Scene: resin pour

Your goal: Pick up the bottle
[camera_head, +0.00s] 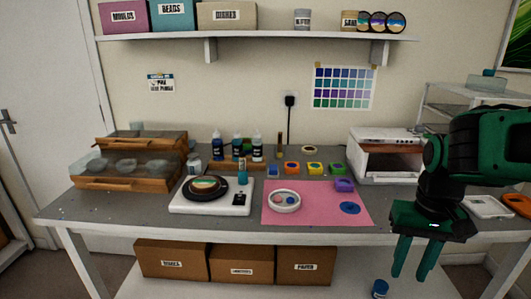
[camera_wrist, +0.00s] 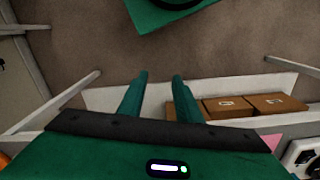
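Several small bottles show in the head view. Three dark bottles with pale labels, the left one (camera_head: 217,147), the middle one (camera_head: 238,148) and the right one (camera_head: 257,147), stand upright at the back of the table. A teal bottle or tube (camera_head: 242,173) stands by the white scale. A small blue container (camera_head: 380,288) sits low below the table; I cannot tell whether it is a bottle. My gripper (camera_head: 414,259) is open and empty at the table's front right, apart from all of these. Its two fingers (camera_wrist: 158,98) show in the wrist view with nothing between them.
Brown boxes (camera_head: 240,264) stand on the lower shelf, also in the wrist view (camera_wrist: 228,107). A wall shelf (camera_head: 250,36) hangs above.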

